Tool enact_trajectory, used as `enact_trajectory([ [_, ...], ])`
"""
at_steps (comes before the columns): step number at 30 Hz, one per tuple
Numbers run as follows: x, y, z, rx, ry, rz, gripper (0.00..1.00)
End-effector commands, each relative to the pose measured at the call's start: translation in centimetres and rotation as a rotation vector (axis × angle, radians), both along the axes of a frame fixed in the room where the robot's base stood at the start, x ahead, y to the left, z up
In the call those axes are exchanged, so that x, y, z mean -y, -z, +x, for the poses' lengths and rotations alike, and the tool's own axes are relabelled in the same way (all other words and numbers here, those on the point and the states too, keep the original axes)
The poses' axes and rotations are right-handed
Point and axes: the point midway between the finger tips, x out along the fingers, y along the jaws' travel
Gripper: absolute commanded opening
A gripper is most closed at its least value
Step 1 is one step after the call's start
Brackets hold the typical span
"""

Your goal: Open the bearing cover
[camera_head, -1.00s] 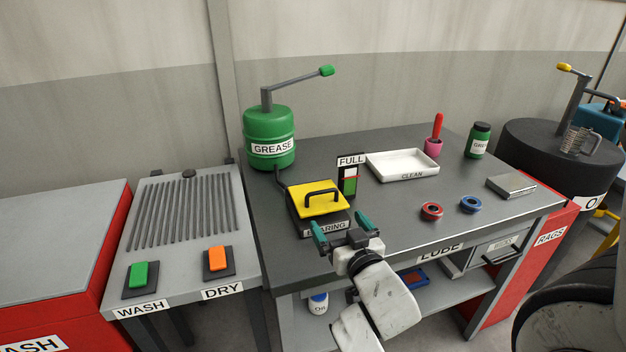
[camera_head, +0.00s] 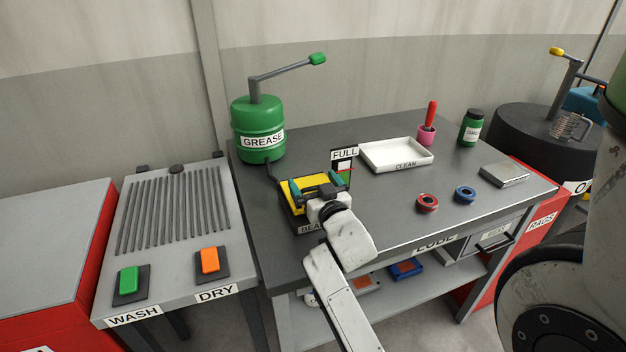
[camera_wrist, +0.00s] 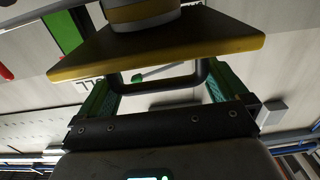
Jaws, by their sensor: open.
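The yellow bearing cover (camera_head: 290,196) is at the bearing box (camera_head: 305,228) on the dark workbench. My gripper (camera_head: 322,186) is over the cover and hides much of it. The cover's yellow edge also shows across the top of the wrist view (camera_wrist: 170,58). The black handle (camera_wrist: 160,87) lies between my open green fingers (camera_wrist: 160,92), one finger near each end of it. The fingers are not closed on it, and I cannot tell whether they touch it. How far the cover is raised, if at all, is unclear.
The green grease pump (camera_head: 258,130) stands behind the box. The FULL gauge (camera_head: 343,165) is close behind my gripper. The white tray (camera_head: 397,155), the red ring (camera_head: 427,203) and the blue ring (camera_head: 465,194) are to the right. The bench between is clear.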

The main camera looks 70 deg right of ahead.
Motion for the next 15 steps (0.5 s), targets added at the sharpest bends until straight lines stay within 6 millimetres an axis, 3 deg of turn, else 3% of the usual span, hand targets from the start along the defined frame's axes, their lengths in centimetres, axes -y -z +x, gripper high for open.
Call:
enact_trajectory([
  [12,0.75,0.01,0.64,0.000,0.000,0.000,1.00],
  [15,0.73,0.01,0.62,0.000,0.000,0.000,0.92],
])
